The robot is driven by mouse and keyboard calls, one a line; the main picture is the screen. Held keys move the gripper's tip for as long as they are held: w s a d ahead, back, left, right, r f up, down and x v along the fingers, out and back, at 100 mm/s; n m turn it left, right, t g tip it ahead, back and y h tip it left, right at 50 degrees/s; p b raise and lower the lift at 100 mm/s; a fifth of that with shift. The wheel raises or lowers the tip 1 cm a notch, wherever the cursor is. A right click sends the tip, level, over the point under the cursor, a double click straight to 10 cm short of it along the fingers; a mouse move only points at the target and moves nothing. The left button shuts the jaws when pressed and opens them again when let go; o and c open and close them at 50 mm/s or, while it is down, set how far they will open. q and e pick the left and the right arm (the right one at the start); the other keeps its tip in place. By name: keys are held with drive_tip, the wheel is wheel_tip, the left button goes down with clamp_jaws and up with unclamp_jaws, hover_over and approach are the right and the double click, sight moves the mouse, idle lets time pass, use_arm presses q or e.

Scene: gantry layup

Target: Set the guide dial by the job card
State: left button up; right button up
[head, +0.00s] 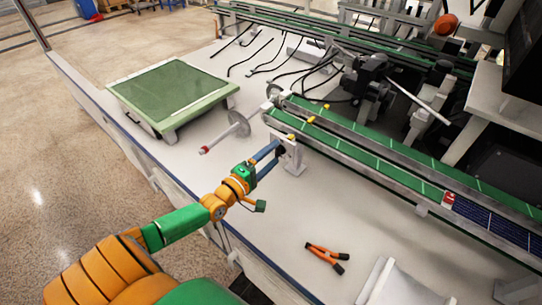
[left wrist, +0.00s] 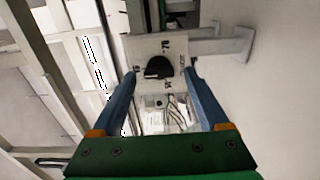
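The guide dial is a black half-round knob (left wrist: 158,67) on a pale plate with small dark marks around it. In the head view the plate stands on a bracket (head: 291,158) at the near end of the green rail. My left gripper (head: 277,150) reaches the plate, its blue fingers spread. In the left wrist view the left gripper (left wrist: 159,76) is open, one finger on each side of the knob, with gaps to it. I cannot tell how far the fingertips are from the plate. I cannot make out a job card. My right gripper is not in view.
Green-topped rails (head: 375,155) run to the right from the bracket. Orange-handled pliers (head: 325,257) and a white curved piece (head: 397,287) lie at the front right. A disc on a rod (head: 237,124) and a green-topped stand (head: 170,92) are at the left. Bare bench lies between.

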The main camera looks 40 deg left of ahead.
use_arm(q)
drive_tip(key=shift+s, duration=0.1)
drive_tip(key=s+p, duration=0.1)
drive_tip(key=s, duration=0.6)
drive_tip(key=shift+a, duration=0.3)
